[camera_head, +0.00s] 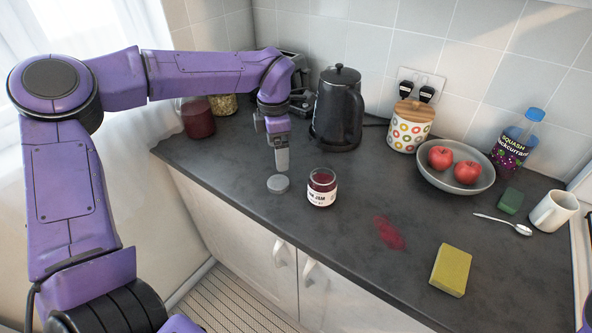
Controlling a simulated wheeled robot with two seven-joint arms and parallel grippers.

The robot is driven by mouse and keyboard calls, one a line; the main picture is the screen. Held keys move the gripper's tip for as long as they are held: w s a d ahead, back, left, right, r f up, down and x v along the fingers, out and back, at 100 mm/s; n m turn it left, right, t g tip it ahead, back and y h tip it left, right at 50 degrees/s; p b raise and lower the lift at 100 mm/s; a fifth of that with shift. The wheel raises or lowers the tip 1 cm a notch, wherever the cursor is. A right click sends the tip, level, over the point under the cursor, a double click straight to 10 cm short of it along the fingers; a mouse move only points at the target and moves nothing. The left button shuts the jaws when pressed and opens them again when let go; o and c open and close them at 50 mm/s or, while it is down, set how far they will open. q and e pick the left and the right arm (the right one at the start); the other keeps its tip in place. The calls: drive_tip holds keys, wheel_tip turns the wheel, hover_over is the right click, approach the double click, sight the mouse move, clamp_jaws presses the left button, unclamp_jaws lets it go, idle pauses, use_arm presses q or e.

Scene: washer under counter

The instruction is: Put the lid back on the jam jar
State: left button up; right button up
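The jam jar (322,188) stands upright and open on the dark counter, with dark red jam showing at its top. Its grey lid (278,184) lies flat on the counter just left of the jar, apart from it. My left gripper (282,168) points down just above and behind the lid, seen edge-on. I cannot tell whether its fingers are open or shut, or whether they touch the lid. My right gripper is not in view.
A black kettle (338,108) stands behind the jar. A red smear (389,232) and a yellow sponge (451,270) lie to the right. A fruit bowl (480,185), spoon (505,224) and mug (553,210) are farther right. The counter's front edge is near the lid.

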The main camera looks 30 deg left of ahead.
use_arm(q)
hover_over(281, 182)
wheel_tip(281, 182, down, 4)
drive_tip(key=shift+s+f+p, duration=0.15)
drive_tip(key=shift+f+p, duration=0.1)
drive_tip(key=shift+p, duration=0.15)
drive_tip(key=shift+s+f, duration=0.15)
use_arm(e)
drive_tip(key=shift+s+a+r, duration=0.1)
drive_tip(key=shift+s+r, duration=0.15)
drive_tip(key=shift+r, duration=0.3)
use_arm(q)
drive_tip(key=shift+f, duration=0.25)
drive_tip(key=f, duration=0.1)
drive_tip(key=f+p, duration=0.1)
drive_tip(key=f, duration=0.2)
drive_tip(key=shift+w+a+p, duration=0.1)
drive_tip(key=shift+w+p, duration=0.2)
drive_tip(key=shift+p, duration=0.1)
drive_tip(key=shift+f, duration=0.4)
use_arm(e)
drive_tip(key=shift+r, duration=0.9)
